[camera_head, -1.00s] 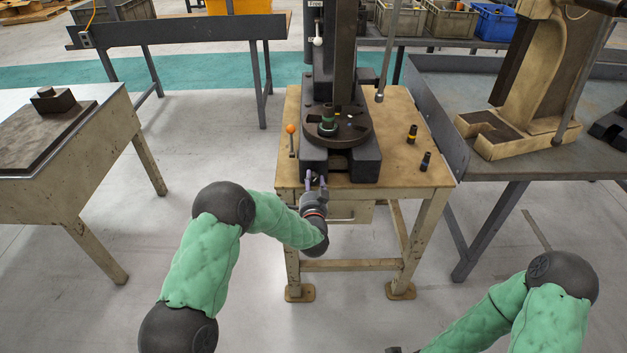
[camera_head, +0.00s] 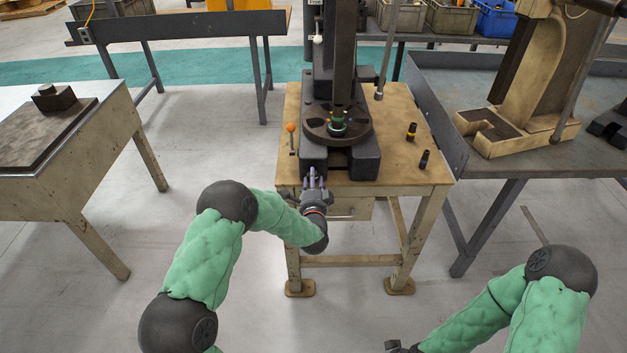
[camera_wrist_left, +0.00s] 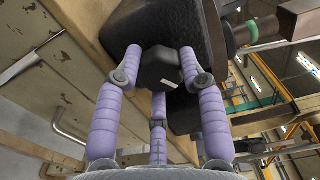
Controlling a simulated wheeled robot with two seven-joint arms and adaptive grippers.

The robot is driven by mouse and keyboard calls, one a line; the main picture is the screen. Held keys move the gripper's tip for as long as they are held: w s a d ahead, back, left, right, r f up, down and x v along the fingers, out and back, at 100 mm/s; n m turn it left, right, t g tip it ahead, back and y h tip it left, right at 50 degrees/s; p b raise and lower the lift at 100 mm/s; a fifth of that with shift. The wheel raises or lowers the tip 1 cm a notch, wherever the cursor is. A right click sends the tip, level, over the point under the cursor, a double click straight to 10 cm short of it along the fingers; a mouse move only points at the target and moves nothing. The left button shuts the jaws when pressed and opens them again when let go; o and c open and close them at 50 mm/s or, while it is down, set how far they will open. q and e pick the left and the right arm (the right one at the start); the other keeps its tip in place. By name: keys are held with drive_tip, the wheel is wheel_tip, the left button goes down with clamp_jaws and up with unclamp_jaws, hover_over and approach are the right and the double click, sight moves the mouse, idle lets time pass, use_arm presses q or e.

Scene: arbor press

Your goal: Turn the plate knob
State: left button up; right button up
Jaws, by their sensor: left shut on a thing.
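The black plate knob (camera_wrist_left: 160,68) sits at the front of the arbor press, between the purple fingers of my left gripper (camera_wrist_left: 155,75) in the left wrist view. The fingers are closed around it. In the head view the left gripper (camera_head: 314,178) is at the front edge of the press base (camera_head: 355,165) and hides the knob. The round dark plate (camera_head: 358,130) lies on the base, with a green-banded piece (camera_head: 337,125) on it under the ram. My right gripper (camera_head: 402,348) is partly cut off at the bottom edge; its opening is unclear.
An orange-tipped lever (camera_head: 291,130) is left of the base. A grey bench (camera_head: 590,165) stands right, another table (camera_head: 90,140) left. The floor between is clear.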

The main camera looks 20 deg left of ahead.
use_arm(q)
drive_tip(key=shift+s+a+f, duration=0.15)
drive_tip(key=shift+f, duration=0.15)
drive_tip(key=o, duration=1.1)
drive_tip(key=shift+o, duration=0.2)
drive_tip(key=shift+a+r, duration=0.1)
drive_tip(key=shift+r, duration=0.1)
drive_tip(key=v, duration=1.2)
